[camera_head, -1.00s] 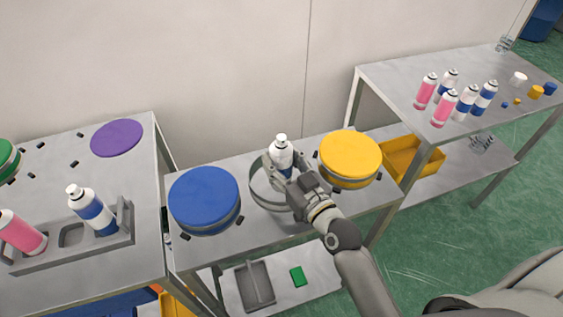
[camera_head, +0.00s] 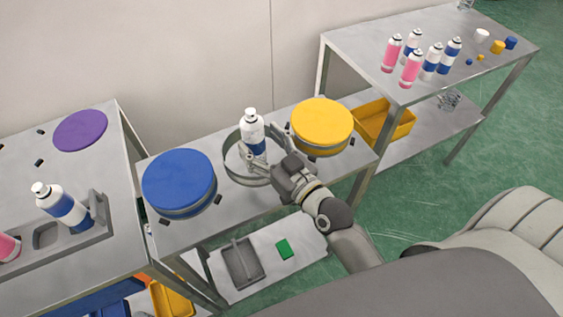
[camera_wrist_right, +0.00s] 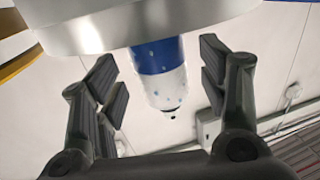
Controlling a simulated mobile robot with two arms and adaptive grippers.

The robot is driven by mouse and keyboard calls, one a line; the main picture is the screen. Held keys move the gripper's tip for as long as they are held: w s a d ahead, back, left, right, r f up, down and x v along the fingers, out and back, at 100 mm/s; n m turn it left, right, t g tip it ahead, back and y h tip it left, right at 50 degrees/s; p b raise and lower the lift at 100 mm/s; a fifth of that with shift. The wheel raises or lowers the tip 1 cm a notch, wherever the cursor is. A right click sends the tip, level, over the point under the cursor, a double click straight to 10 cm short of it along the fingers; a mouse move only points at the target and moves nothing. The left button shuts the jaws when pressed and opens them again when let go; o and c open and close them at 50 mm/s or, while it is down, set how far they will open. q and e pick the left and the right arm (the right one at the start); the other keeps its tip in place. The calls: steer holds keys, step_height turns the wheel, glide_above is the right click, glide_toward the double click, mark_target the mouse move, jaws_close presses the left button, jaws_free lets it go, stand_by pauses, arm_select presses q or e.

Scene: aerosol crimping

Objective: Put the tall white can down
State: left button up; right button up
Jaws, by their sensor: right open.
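The tall white can (camera_head: 252,128) with a blue band stands upright inside an open metal ring (camera_head: 233,170) on the middle table. My right gripper (camera_head: 262,158) is open at the lower right of the can, its fingers close to the can's lower part. In the right wrist view the can (camera_wrist_right: 162,75) appears upside down between the spread fingers of my right gripper (camera_wrist_right: 160,85), with gaps on both sides. My left gripper is not in view.
A blue-topped drum (camera_head: 180,180) stands left of the ring and a yellow-topped drum (camera_head: 322,122) right of it, both close. A rack (camera_head: 75,243) on the left table holds another white-and-blue can (camera_head: 62,206). Several cans stand on the right table (camera_head: 365,70).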

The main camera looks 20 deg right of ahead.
steer(key=b+v, duration=0.1)
steer(key=v, duration=0.7)
steer(key=shift+s, duration=0.3)
